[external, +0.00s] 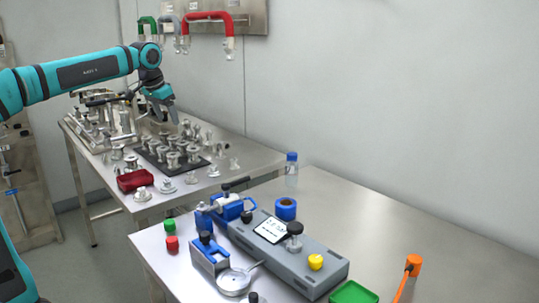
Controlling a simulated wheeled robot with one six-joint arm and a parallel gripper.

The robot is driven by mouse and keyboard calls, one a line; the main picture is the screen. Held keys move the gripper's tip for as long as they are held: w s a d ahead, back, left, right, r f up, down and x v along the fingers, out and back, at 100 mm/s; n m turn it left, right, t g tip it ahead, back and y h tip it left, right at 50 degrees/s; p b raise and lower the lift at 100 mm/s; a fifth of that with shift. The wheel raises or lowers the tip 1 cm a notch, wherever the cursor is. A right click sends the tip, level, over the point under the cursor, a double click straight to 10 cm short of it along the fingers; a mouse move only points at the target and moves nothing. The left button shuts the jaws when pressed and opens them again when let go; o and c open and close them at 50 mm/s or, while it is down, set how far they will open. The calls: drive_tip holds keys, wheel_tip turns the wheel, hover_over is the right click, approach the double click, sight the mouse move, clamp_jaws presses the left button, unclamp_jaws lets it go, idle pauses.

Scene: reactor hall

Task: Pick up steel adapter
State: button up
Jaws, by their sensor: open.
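Several steel fittings stand on a black tray (207,163) and around it on the far steel table. One of these steel fittings (172,160) stands near the front of the tray. I cannot tell which one is the steel adapter, because the parts are small and look alike. My gripper (168,118) points down above the back of the fittings, with its jaws open and nothing seen between them. The gap between its fingertips and the parts below is hard to judge.
The near table holds a grey device (285,255), a blue tape roll (286,209), a bottle (291,168) and an orange-handled tool (412,266). Its right side is mostly clear.

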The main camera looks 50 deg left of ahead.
sight(173, 154)
drive_tip(key=w+a+f+g+h, duration=0.1)
drive_tip(key=w+a+f+g, duration=0.15)
drive_tip(key=w+a, duration=0.2)
drive_tip(key=shift+g, duration=0.45)
drive_tip(key=f, duration=1)
drive_tip(key=shift+s+a+f, duration=0.35)
drive_tip(key=shift+a+f, duration=0.05)
drive_tip(key=shift+s+f, duration=0.2)
drive_tip(key=shift+f, duration=2.5)
drive_tip(key=shift+c, duration=0.2)
drive_tip(key=c, duration=1.1)
drive_tip(key=shift+c, duration=0.2)
wheel_tip(173, 154, up, 10)
drive_tip(key=shift+r, duration=0.1)
